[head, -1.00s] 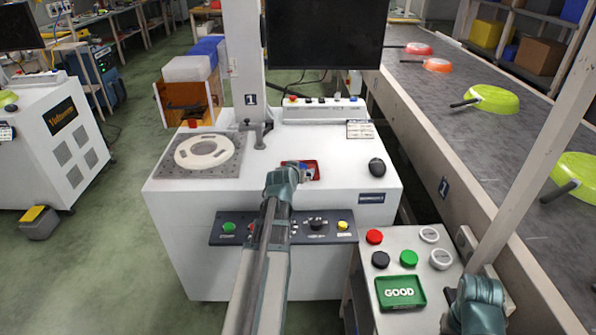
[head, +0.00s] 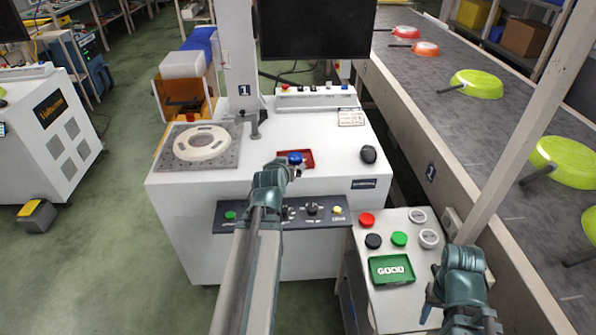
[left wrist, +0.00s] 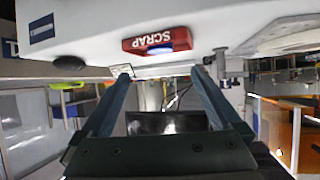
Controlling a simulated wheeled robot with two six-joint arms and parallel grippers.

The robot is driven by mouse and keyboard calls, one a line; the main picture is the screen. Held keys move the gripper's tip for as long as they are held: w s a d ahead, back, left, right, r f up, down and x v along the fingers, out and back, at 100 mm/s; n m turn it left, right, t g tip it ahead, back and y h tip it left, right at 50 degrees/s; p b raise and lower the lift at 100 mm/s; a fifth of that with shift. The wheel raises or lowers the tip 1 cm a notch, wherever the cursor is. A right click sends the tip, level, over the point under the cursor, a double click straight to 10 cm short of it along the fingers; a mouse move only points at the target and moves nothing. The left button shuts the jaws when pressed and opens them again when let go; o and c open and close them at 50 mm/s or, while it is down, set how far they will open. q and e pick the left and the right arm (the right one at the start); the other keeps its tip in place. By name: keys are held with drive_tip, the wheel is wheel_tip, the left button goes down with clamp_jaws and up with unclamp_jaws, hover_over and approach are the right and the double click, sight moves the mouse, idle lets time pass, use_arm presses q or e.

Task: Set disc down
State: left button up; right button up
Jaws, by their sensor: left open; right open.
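A blue disc (head: 295,158) shows at the small red tray (head: 308,162) on the white workstation top. In the left wrist view the tray (left wrist: 183,36) is labelled SCRAP, and the blue disc (left wrist: 160,50) appears to lie inside it, partly hidden by the tray wall. My left gripper (head: 295,172) is in front of the tray, its fingers (left wrist: 162,74) open with nothing between them. My right gripper (head: 430,298) is open and empty beside the green GOOD tray (head: 392,280).
Red, black, green and pale round pieces (head: 399,239) sit behind the GOOD tray. A pale ring-shaped fixture (head: 201,143) is on a grey plate at left. A black mouse (head: 368,154) is right of the red tray. Pans (head: 476,83) lie on the conveyor (head: 440,110).

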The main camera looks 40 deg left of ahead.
use_arm(q)
drive_tip(key=w+d+f+m+g+h, duration=0.15)
drive_tip(key=d+f, duration=0.25)
drive_tip(key=d, duration=0.7)
drive_tip(key=d+f+m+g+h, duration=0.2)
drive_tip(key=d+f+m+h, duration=0.1)
drive_tip(key=d, duration=0.7)
drive_tip(key=s+d+f+m+g, duration=0.2)
drive_tip(key=s+d+g, duration=0.2)
drive_tip(key=s+d, duration=0.3)
drive_tip(key=s+d+f+m+g, duration=0.2)
drive_tip(key=s+d+g, duration=0.2)
drive_tip(key=s+d, duration=0.4)
drive_tip(key=d, duration=0.5)
drive_tip(key=shift+s+d+f, duration=0.2)
drive_tip(key=shift+s, duration=0.05)
drive_tip(key=shift+r+m, duration=0.1)
drive_tip(key=shift+m, duration=0.15)
wheel_tip(320, 180, up, 13)
drive_tip(key=p, duration=1.3)
drive_tip(key=shift+r, duration=0.2)
